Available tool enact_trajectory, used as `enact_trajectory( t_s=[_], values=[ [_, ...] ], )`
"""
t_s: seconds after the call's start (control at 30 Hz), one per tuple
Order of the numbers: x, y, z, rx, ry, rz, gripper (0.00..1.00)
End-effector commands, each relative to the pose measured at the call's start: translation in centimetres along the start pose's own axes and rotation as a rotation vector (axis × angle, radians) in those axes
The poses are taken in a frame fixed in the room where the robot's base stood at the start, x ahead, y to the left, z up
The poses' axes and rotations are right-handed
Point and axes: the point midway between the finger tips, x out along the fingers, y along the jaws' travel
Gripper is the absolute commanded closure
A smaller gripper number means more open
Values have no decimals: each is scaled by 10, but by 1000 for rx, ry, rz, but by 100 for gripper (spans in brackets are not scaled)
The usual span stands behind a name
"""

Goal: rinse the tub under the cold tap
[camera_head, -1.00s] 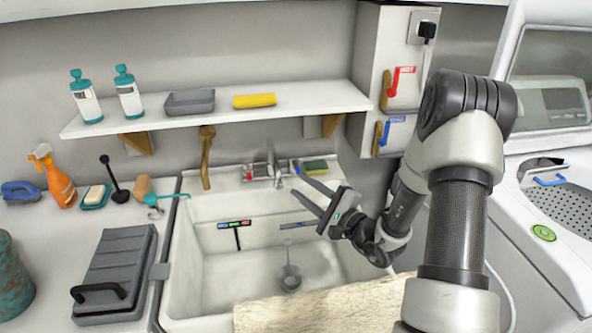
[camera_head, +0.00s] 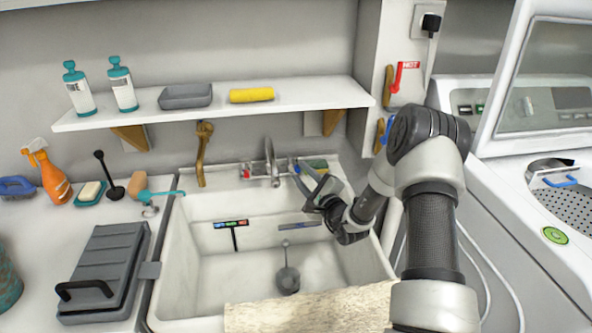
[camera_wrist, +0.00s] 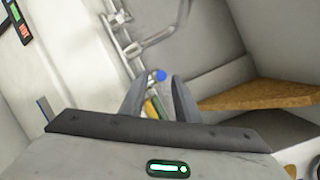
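A grey, shallow tub (camera_head: 186,97) rests on the wall shelf between the bottles and the yellow roll. The metal tap (camera_head: 270,160) stands at the back of the white sink, with a red knob (camera_head: 246,172) on its left. Its blue knob (camera_wrist: 160,75) shows between my finger tips in the wrist view; I cannot tell whether they touch it. My gripper (camera_head: 304,178) is open, with no object held, at the sink's back right. It also shows in the wrist view (camera_wrist: 157,84), fingers apart. The tap's spout (camera_wrist: 158,38) is ahead of it; no water is visible.
The white sink (camera_head: 185,285) holds a dark strainer-like piece (camera_head: 287,278) and a labelled T-shaped tool (camera_head: 234,236). A sponge (camera_head: 318,164) lies by the tap. The shelf (camera_head: 225,110) overhangs behind. A grey case (camera_head: 108,265) and an orange spray bottle (camera_head: 52,178) stand left.

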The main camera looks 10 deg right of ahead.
Motion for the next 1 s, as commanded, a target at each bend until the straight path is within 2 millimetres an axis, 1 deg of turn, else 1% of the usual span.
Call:
enact_trajectory(
  t_s=[0.03,0.1,0.2,0.3,0.4,0.63,0.67,0.8,0.83,1.0],
  values=[
    [10,1,0,-1,-2,-1,71],
    [22,1,0,0,-2,-1,71],
    [34,1,0,0,-1,0,71],
    [41,0,0,0,-1,-1,71],
    [45,0,0,1,0,1,71],
    [46,0,0,1,0,1,71],
    [45,0,0,1,0,1,72],
    [45,0,0,0,0,1,96],
    [45,0,0,0,0,1,100],
    [45,0,0,0,0,1,100]
  ],
)
